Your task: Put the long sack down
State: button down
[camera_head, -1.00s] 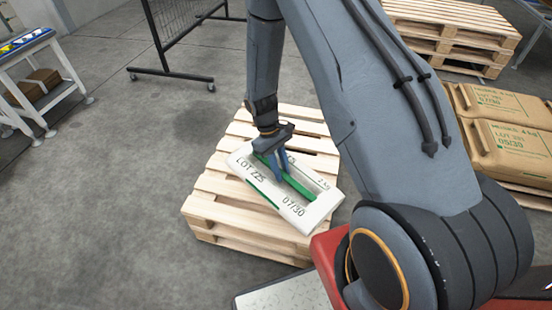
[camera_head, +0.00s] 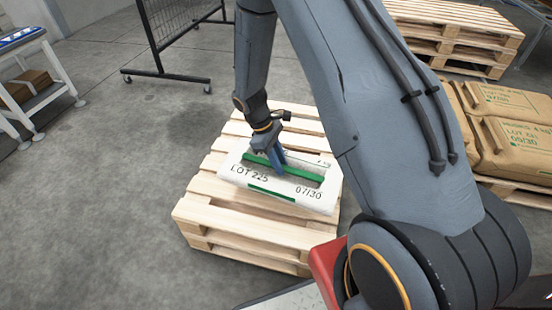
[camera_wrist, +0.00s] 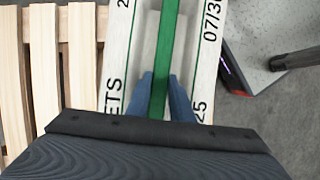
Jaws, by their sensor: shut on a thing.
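The long sack (camera_head: 310,197) is white with a green strip down its middle and black print reading LOT 225 and 07/30. My gripper (camera_head: 279,164) is shut on the green strip, its blue fingers on either side of it. The sack is over the wooden pallet (camera_head: 207,213), lying roughly level; I cannot tell whether it touches the slats. In the wrist view the sack (camera_wrist: 207,60) runs away from my gripper (camera_wrist: 160,85), with pallet slats (camera_wrist: 43,60) to its left. The sack's right end reaches near the pallet's right edge.
Brown sacks (camera_head: 507,105) lie on another pallet at the right. Empty stacked pallets (camera_head: 455,35) stand at the back right. A black mesh fence (camera_head: 183,25) is behind, and a workbench (camera_head: 35,75) is at the left. Grey floor is clear left of the pallet.

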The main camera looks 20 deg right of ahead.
jog(key=shift+w+d+f+n+h+b, duration=0.15)
jog(key=shift+w+f+n+b, duration=0.3)
jog(key=shift+b, duration=0.25)
jog(key=shift+w+d+f+n+h+b, duration=0.15)
jog(key=shift+w+f+n+b, duration=0.15)
jog(key=shift+w+b, duration=0.3)
notch_tip(320, 180, down, 10)
jog(key=b, duration=0.2)
jog(key=shift+a, duration=0.1)
jog(key=c, duration=1.6)
grip_release()
jog(key=shift+s+f+t, duration=0.1)
jog(key=shift+s+t, duration=0.05)
jog(key=shift+t, duration=0.15)
jog(key=shift+o, duration=0.2)
